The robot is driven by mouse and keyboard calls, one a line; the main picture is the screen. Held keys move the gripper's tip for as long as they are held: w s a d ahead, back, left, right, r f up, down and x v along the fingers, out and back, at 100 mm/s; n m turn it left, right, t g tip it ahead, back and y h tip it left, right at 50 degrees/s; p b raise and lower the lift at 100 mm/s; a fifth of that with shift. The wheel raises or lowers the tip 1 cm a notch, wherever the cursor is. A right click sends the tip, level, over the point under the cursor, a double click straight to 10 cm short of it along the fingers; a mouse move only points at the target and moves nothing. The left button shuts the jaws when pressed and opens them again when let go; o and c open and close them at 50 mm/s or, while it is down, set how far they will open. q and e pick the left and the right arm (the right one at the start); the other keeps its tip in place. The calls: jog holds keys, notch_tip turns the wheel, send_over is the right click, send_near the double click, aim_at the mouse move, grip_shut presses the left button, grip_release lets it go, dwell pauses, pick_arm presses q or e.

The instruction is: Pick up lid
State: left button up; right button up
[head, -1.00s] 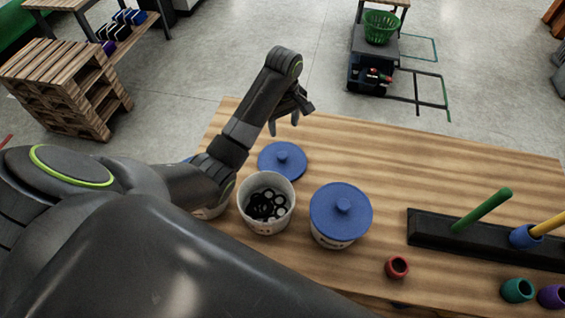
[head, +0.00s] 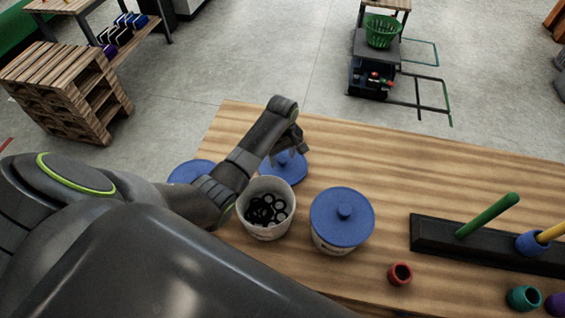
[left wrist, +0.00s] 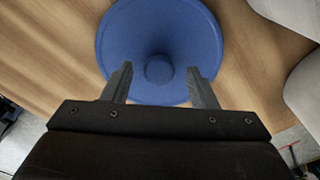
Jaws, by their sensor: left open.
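A round blue lid (head: 292,169) with a knob lies on the wooden table behind the open white bucket. In the left wrist view the lid (left wrist: 160,32) fills the upper middle, its knob between my fingers. My left gripper (left wrist: 160,85) is open, with one finger on each side of the knob and a gap to both. In the head view my left gripper (head: 286,155) is over the lid and partly covers it. My right gripper is not in view.
The open white bucket (head: 250,227) holds black rings. A bucket with a blue lid (head: 335,230) stands to its right, and another blue lid (head: 187,171) shows at left behind my arm. A black peg rack (head: 435,233) and a red cup (head: 400,274) are at right.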

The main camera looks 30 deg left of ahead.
pick_arm(q)
jog(key=shift+f, duration=0.7)
jog(key=shift+c, duration=0.4)
